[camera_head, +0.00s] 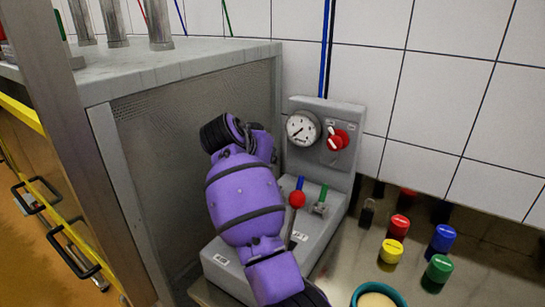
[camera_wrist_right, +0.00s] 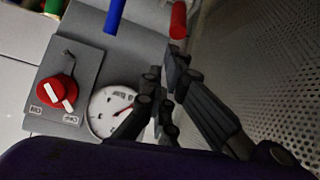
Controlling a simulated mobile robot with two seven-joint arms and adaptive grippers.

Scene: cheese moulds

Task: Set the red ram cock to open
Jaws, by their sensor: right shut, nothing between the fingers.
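The red ram cock (camera_head: 297,199) looks like the red-tipped lever on the sloping front of the grey control box. It stands beside a blue lever (camera_head: 300,183) and a green lever (camera_head: 323,190). In the right wrist view its red handle (camera_wrist_right: 178,20) shows at the top, just past the fingertips; I cannot tell whether they touch. My right gripper (camera_wrist_right: 164,70) is shut and empty, close to the box. In the head view my purple right arm hides most of the gripper and the box's left part. My left gripper is not in view.
A gauge (camera_head: 302,128) and a red rotary knob (camera_head: 338,139) sit on the box's upright panel. A perforated metal cabinet wall (camera_head: 190,150) stands close left. Red, yellow, blue and green pots (camera_head: 438,268) and a teal bowl (camera_head: 402,300) stand on the right.

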